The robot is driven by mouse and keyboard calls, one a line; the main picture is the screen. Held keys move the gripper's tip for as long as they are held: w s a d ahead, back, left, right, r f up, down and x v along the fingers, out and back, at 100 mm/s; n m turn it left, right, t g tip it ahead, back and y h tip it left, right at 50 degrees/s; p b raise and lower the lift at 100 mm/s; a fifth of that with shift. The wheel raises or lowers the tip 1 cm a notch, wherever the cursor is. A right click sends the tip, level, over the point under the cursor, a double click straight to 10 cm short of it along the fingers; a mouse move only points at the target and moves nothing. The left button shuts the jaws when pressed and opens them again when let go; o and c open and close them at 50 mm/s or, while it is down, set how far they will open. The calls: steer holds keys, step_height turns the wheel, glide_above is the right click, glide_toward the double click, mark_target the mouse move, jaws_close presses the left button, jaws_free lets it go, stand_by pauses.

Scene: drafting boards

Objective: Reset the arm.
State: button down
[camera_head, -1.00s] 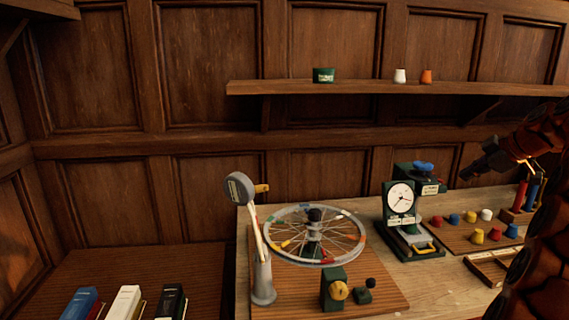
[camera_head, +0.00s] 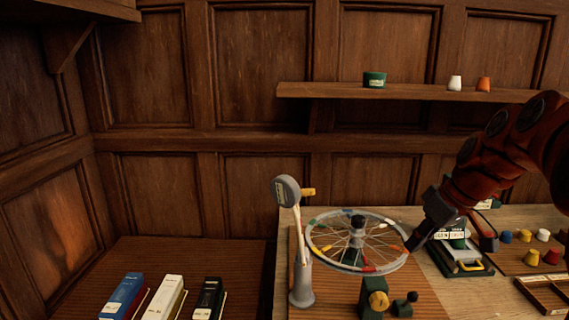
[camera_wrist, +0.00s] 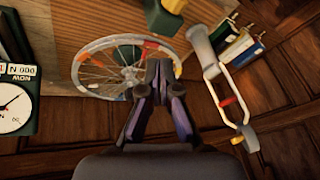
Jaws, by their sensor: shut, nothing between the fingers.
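My arm (camera_head: 510,150) reaches in from the right in the head view, with my gripper (camera_head: 411,246) low over the right edge of a spoked wheel (camera_head: 335,222). I cannot tell whether it touches the wheel. In the wrist view my gripper (camera_wrist: 160,66) has its fingers together and empty, in front of the wheel (camera_wrist: 95,85). Left of the wheel in the head view, a pale lever arm (camera_head: 298,230) with a grey round head (camera_head: 286,190) stands nearly upright on a grey post (camera_head: 302,285). The lever arm (camera_wrist: 218,92) also shows in the wrist view.
A green block with a yellow knob (camera_head: 377,299) stands in front. Books (camera_head: 166,297) are at lower left. A shelf (camera_head: 340,91) runs above.

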steer(key=s+a+f+m+g+h, duration=0.1)
steer(key=s+a+f, duration=0.25)
steer(key=s, duration=0.35)
steer(key=s+a+f+m+g, duration=0.1)
steer(key=s+a+f+g, duration=0.15)
steer(key=s+a, duration=0.3)
steer(key=s+f+m+h, duration=0.1)
steer(key=s+f, duration=0.2)
steer(key=s, duration=0.3)
steer(key=s+f+m+g+h, duration=0.1)
steer(key=s+f, duration=0.2)
steer(key=s, duration=0.3)
steer(key=s+f+m, duration=0.1)
steer(key=s+f, duration=0.1)
steer(key=s, duration=0.4)
steer(key=shift+s+d+f+h+p, duration=0.15)
steer(key=shift+f+h+p, duration=0.25)
steer(key=shift+p, duration=0.05)
